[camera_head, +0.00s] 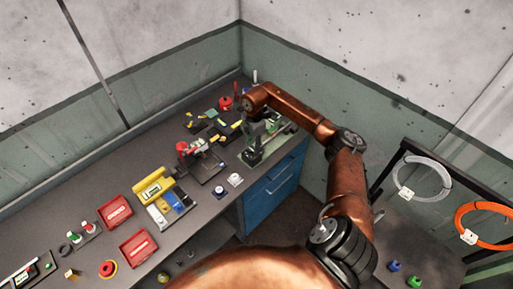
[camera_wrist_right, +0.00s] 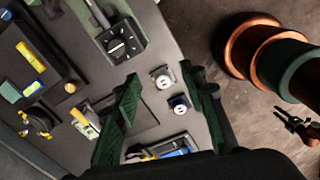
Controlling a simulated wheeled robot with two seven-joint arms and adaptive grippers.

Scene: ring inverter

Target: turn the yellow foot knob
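A dark plate (camera_wrist_right: 45,62) with yellow-green level vials lies at the left of the wrist view. A small orange-yellow round knob (camera_wrist_right: 70,87) sits at its edge; I take it as the yellow foot knob, though its colour is not certain. In the head view the plate area (camera_head: 222,131) is small, and I cannot single out the knob there. My right gripper (camera_head: 253,155) is above the bench near its right edge. In the wrist view its dark green fingers (camera_wrist_right: 160,74) are wide apart with nothing gripped, right of the knob. My left gripper is out of view.
A dark box with a dial (camera_wrist_right: 124,42) stands close to the fingers. Red trays (camera_head: 138,247) and a yellow device (camera_head: 153,190) lie left. A blue cabinet (camera_head: 272,192) is below the bench.

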